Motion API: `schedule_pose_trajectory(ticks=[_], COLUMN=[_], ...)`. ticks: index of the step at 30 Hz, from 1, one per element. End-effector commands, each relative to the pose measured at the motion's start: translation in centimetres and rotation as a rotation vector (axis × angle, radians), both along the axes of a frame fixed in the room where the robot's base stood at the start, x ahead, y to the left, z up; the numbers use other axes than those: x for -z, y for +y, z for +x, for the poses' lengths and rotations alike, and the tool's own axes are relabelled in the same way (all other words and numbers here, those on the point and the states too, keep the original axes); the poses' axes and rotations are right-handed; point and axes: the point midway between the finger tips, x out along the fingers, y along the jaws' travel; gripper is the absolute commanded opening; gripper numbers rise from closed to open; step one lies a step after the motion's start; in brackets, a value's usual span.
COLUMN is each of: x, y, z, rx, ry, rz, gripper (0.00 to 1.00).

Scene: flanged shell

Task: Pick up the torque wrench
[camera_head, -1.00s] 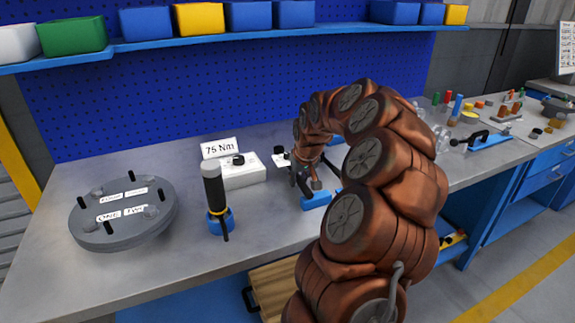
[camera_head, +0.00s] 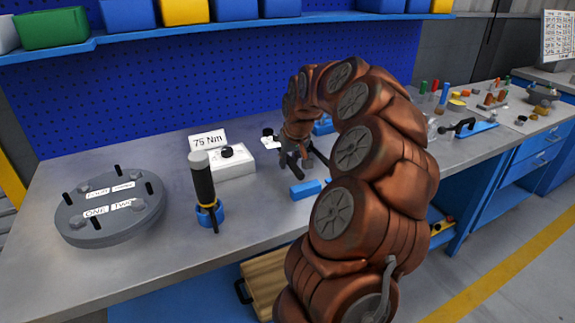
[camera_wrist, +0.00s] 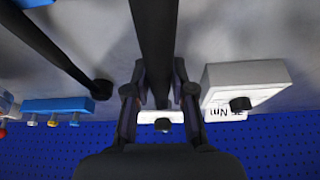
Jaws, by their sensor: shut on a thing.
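My gripper (camera_wrist: 160,100) is shut on a long dark bar (camera_wrist: 154,40), which I take to be the torque wrench. In the wrist view the bar runs from the top edge down between the two fingers. In the head view my gripper (camera_head: 289,160) is low over the bench, right of the white box with the 75 Nm label (camera_head: 208,140); my arm hides part of the tool. A second dark rod with a round end (camera_wrist: 100,88) lies beside it in the wrist view. A blue block (camera_head: 306,190) sits on the bench in front of the gripper.
A grey round flange (camera_head: 108,215) with pegs is at far left. A small white box (camera_wrist: 160,117) is just behind the fingers. The blue pegboard (camera_head: 130,110) closes the back.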

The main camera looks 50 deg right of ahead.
Motion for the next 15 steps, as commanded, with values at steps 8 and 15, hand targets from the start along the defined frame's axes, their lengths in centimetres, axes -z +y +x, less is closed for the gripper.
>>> schedule_pose_trajectory(ticks=[8,15], x=[-0.4,-0.7], y=[0.2,0.7], z=[-2.5,-6.3], rx=[0.003,0.004], ry=[-0.006,-0.006], rz=[-0.004,-0.004], gripper=[0.0,0.0])
